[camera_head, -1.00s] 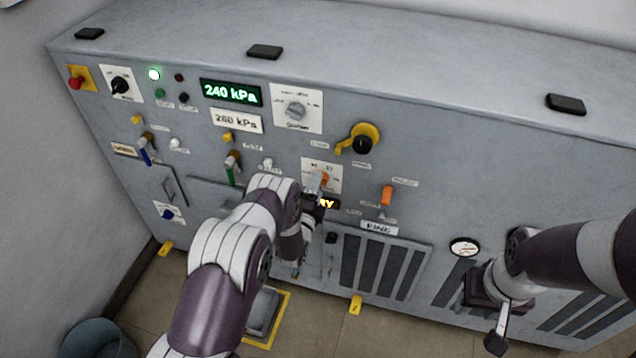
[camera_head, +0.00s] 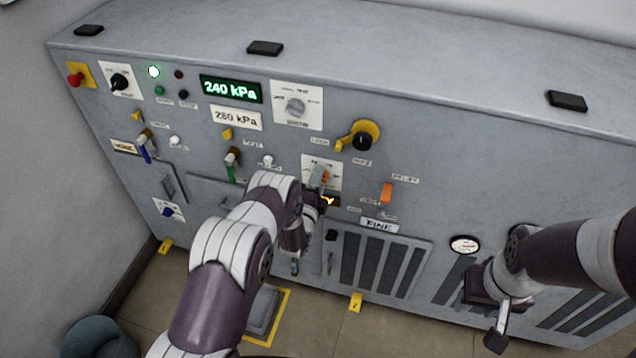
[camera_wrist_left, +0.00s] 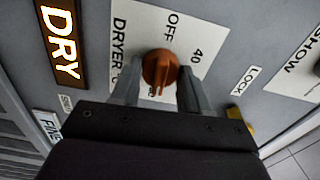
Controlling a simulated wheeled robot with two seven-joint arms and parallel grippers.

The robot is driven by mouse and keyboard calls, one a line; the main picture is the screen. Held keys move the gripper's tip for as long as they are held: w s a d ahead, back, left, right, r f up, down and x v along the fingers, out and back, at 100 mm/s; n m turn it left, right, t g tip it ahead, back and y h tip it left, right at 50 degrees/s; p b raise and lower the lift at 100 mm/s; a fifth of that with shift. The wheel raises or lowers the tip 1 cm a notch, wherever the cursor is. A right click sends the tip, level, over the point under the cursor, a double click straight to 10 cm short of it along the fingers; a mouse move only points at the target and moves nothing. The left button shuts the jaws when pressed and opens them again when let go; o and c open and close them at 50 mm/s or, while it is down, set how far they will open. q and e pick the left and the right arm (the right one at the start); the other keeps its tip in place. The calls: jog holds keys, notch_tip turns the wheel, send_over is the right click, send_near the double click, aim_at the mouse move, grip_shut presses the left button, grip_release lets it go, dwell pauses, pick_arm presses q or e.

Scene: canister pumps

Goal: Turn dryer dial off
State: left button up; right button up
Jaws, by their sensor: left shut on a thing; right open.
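The orange dryer dial (camera_wrist_left: 161,72) sits on a white plate (camera_wrist_left: 185,25) marked DRYER, OFF and 40 in the left wrist view. My left gripper (camera_wrist_left: 158,92) has a finger on each side of the dial and is shut on it. In the head view the dial (camera_head: 324,175) shows as a small orange patch beside my left gripper (camera_head: 318,184), which partly hides it. A lit DRY display (camera_wrist_left: 61,42) is beside the plate. My right gripper (camera_head: 497,325) is open and empty at the lower right, away from the dial.
The grey panel carries a yellow lever with a black knob (camera_head: 361,140), an orange switch (camera_head: 386,192), a selector dial (camera_head: 296,107) and a green 240 kPa display (camera_head: 231,89). A gauge (camera_head: 464,244) is near my right arm. A bin (camera_head: 98,338) stands at lower left.

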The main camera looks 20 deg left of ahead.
pick_arm(q)
jog(key=n+b, duration=1.6)
jog(key=n, duration=1.5)
jog(key=shift+f, duration=0.15)
jog(key=shift+n+b, duration=0.65)
jog(key=shift+n, duration=1.35)
jog(key=o, duration=1.1)
jog(key=shift+c, duration=0.2)
